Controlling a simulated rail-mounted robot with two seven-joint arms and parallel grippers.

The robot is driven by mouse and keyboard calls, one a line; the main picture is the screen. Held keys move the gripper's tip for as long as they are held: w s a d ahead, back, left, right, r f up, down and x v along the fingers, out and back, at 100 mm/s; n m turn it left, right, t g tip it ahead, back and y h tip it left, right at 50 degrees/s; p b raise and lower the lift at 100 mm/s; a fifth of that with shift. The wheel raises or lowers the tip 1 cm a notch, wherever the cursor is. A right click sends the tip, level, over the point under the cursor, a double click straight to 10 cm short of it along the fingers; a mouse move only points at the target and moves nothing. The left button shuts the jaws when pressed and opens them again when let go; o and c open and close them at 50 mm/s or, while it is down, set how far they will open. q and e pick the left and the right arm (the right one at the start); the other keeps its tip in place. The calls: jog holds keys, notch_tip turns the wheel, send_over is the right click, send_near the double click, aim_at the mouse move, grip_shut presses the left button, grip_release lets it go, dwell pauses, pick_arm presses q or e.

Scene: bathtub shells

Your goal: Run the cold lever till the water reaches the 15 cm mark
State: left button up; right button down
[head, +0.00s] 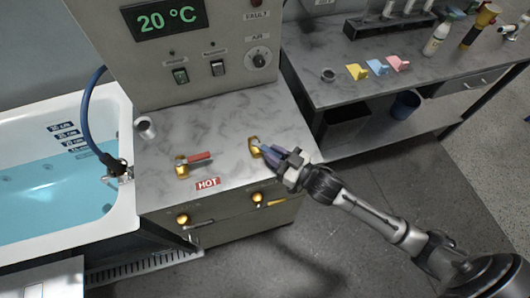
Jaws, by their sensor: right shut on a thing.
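The cold lever (254,147) has a brass base on the grey marble counter, right of the red hot lever (198,158). My right gripper (274,153) is shut on its handle, which is mostly hidden by the fingers; something bluish shows there. The water (45,190) in the white tub is pale blue, with its surface near the lower of the dark depth marks (70,136). The mark numbers are too small to read surely. The display (165,18) reads 20 °C. My left gripper is out of view.
A blue hose (87,110) arches to a fitting at the tub's rim. A white cup (146,128) stands at the counter's left. Brass valves (183,219) sit on the counter's front.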

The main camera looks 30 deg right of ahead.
jog(key=shift+d, duration=0.1)
dwell(0.4)
jog(key=c, duration=1)
grip_release()
jog(key=p+v, duration=0.1)
jog(key=v, duration=1.2)
jog(key=shift+s+d, duration=0.25)
jog(key=shift+d, duration=0.05)
